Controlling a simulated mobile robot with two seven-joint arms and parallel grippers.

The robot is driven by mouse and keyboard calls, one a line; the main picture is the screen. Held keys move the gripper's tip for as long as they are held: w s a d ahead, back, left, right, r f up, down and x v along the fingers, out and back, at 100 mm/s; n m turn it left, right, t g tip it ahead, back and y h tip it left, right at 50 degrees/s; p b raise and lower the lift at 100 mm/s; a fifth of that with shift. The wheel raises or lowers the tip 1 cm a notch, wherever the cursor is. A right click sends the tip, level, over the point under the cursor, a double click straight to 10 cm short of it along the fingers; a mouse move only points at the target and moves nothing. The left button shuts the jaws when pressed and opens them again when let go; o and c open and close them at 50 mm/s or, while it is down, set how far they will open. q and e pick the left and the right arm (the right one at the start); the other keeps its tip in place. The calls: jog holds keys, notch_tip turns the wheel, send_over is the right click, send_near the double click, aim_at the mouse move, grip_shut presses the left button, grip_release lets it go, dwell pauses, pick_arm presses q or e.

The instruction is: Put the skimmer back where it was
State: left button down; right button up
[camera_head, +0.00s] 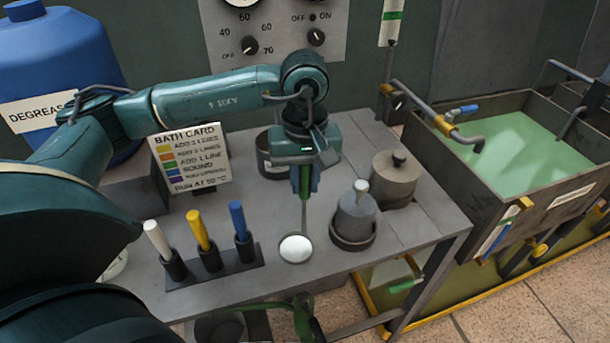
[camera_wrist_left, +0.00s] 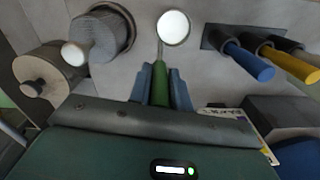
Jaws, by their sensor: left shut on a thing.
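The skimmer has a green handle (camera_head: 304,180), a thin stem and a round white head (camera_head: 296,248). My left gripper (camera_head: 305,190) is shut on the green handle and holds the skimmer head-down over the grey bench (camera_head: 275,284). In the left wrist view the fingers (camera_wrist_left: 161,90) close around the handle, and the white head (camera_wrist_left: 173,27) lies beyond them. I cannot tell whether the head touches the bench. My right gripper is not in view.
A rack (camera_head: 215,267) with white, yellow and blue handles stands left of the skimmer head. A lidded pot (camera_head: 355,217) stands close on its right, with another (camera_head: 396,178) behind. A dark can (camera_head: 270,158) and bath card (camera_head: 190,160) stand behind. A green bath (camera_head: 520,140) lies right.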

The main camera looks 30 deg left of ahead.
pick_arm(q)
jog(key=shift+f, duration=0.15)
jog(key=c, duration=1.3)
grip_release()
